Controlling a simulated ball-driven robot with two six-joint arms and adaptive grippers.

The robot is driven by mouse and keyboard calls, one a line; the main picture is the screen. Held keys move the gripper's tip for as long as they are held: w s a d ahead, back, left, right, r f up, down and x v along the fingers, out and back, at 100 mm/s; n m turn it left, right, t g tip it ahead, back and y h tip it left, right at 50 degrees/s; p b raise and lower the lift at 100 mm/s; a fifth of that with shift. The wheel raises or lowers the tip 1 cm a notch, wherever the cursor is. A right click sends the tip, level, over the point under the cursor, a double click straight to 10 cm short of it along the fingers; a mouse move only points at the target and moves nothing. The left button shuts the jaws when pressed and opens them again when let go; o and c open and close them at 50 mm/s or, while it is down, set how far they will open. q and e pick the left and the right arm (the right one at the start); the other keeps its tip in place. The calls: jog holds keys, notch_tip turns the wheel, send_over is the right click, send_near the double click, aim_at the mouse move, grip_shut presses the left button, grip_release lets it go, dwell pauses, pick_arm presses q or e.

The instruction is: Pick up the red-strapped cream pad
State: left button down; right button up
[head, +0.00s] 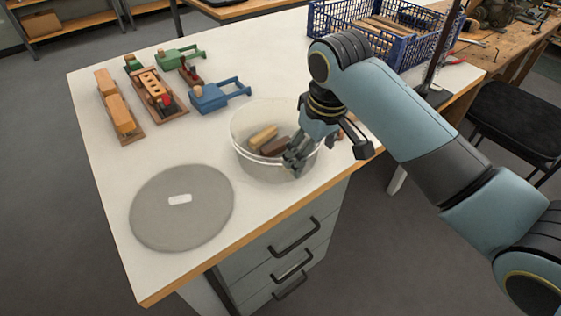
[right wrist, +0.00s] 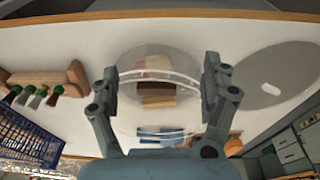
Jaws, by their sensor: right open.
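A clear round tub (head: 240,152) stands on the white table and holds a few blocks. A pale cream piece with a reddish part (right wrist: 157,64) shows in it in the right wrist view, and looks like the red-strapped cream pad. Beside it are a brown block (right wrist: 157,87) and a tan block (right wrist: 157,101). In the head view I see a tan piece (head: 263,137) and a brown block (head: 275,147) in the tub; straps are too small to tell. My right gripper (head: 294,163) is open and points down at the tub, its fingers apart on either side in the right wrist view.
A grey round disc (head: 160,222) with a white patch lies left of the tub. Wooden toys, including a blue one (head: 218,95), stand behind. A blue crate (head: 322,20) is at the back right.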

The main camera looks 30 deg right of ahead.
jog(key=w+d+r, duration=0.1)
jog(key=w, duration=0.6)
jog(key=shift+g, duration=0.3)
jog(key=f, duration=0.3)
jog(key=w+f, duration=0.1)
jog(key=f, duration=0.1)
jog(key=shift+d+f+b, duration=0.15)
jog(key=shift+f+b, duration=0.05)
jog(key=shift+b, duration=0.1)
notch_tip(320, 180, down, 5)
jog(key=shift+d, duration=0.1)
jog(key=c, duration=0.9)
